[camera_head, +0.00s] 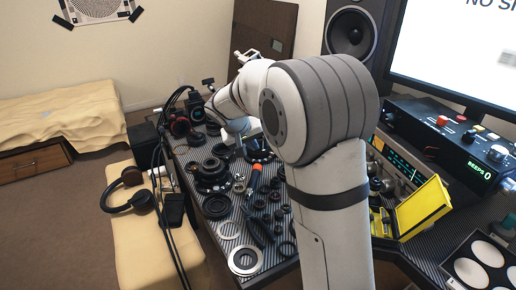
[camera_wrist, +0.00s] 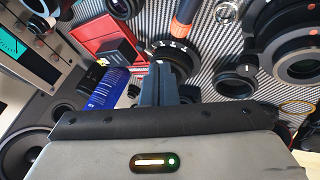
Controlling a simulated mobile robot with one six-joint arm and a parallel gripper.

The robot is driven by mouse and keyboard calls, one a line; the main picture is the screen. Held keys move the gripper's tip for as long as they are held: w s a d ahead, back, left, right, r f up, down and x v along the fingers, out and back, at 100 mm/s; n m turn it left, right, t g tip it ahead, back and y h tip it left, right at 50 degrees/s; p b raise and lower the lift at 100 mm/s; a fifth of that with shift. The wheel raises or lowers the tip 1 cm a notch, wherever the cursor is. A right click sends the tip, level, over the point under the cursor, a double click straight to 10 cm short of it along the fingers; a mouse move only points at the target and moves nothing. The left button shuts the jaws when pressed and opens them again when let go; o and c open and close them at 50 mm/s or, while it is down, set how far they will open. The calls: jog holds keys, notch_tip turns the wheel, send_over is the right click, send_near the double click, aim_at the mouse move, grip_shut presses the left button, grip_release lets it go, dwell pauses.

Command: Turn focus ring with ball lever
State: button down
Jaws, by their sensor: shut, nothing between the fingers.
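A round black ring with white marks (camera_wrist: 181,51), which looks like the focus ring, lies on the patterned table just beyond my gripper in the wrist view. My gripper (camera_wrist: 160,69) is shut and empty, its dark fingertips overlapping the near left edge of the ring. I cannot tell if they touch it. No ball lever can be made out; the fingers hide part of the ring.
In the head view, several lens parts crowd the table, and an open yellow case (camera_head: 424,207) stands right of my arm.

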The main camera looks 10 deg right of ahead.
jog(key=w+d+r+m+g+y+p, duration=0.1)
jog(key=w+d+r+m+y+p, duration=0.15)
jog(key=w+d+m+p, duration=0.55)
jog(key=d+f, duration=0.1)
jog(key=f, duration=0.2)
jog(key=f+n, duration=0.1)
jog(key=f, duration=0.3)
jog(key=w+d+f+n+b, duration=0.1)
jog(key=f, duration=0.2)
jog(key=shift+d+f+y, duration=0.25)
jog(key=shift+d+f, duration=0.05)
jog(key=shift+s+a+f+b, duration=0.2)
jog(key=shift+s+b, duration=0.05)
jog(key=shift+b, duration=0.2)
jog(key=shift+s+a+b, duration=0.25)
jog(key=shift+s+b, duration=0.1)
jog(key=shift+s, duration=0.1)
jog(key=shift+r, duration=0.1)
